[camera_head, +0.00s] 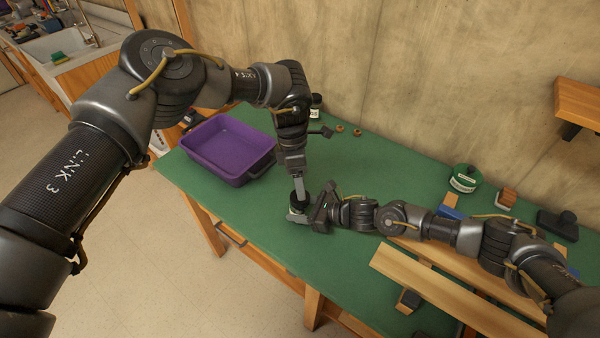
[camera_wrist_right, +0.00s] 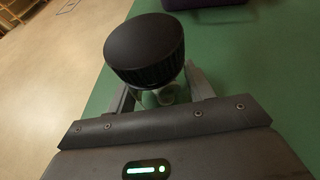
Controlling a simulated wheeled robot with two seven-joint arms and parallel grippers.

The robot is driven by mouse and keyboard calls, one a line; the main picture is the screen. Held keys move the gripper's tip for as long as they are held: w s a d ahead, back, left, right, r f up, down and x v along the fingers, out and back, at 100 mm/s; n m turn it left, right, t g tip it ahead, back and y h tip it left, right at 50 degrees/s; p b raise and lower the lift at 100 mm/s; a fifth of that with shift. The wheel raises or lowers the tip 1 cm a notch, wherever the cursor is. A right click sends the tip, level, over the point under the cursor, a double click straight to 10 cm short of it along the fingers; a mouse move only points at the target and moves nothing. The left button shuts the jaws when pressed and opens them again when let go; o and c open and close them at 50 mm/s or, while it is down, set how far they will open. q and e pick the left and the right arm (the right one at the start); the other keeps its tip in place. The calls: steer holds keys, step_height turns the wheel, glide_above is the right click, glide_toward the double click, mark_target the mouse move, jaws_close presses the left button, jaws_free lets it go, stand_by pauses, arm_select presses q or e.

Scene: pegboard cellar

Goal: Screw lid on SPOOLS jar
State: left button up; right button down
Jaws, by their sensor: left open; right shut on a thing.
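A clear jar (camera_wrist_right: 166,96) with a wide black ribbed lid (camera_wrist_right: 145,45) on its mouth stands between my right gripper's fingers in the right wrist view. Something pale shows inside the glass; no label is readable. The lid looks roughly level, but I cannot tell how tightly it sits. My right gripper (camera_head: 300,214) is shut on the jar, low over the green bench. My left gripper (camera_head: 299,188) points down from above, open, with its fingertips close to the lid in the head view. It does not show in the right wrist view, so contact is unclear.
A purple bin (camera_head: 228,150) stands left on the green bench (camera_head: 385,165). A small dark-topped jar (camera_head: 316,104) and two brown rings (camera_head: 348,130) lie behind. A green-topped round container (camera_head: 465,178), a wooden block (camera_head: 506,198) and long planks (camera_head: 450,290) are to the right.

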mark_target(300, 208)
arm_select(q)
steer(key=n, duration=0.7)
steer(key=shift+r+n+t+y, duration=0.25)
steer(key=shift+n+t+y, duration=0.05)
steer(key=shift+n, duration=0.1)
steer(key=n, duration=0.7)
steer(key=shift+s+r+t, duration=0.15)
steer(key=shift+r+t, duration=0.15)
steer(key=shift+t, duration=0.1)
steer(key=n, duration=0.7)
steer(key=shift+r+t+y, duration=0.3)
steer(key=shift+r+y, duration=0.1)
steer(key=n, duration=0.6)
steer(key=shift+r+t, duration=0.4)
steer(key=shift+f, duration=4.05)
steer(key=shift+c, duration=0.4)
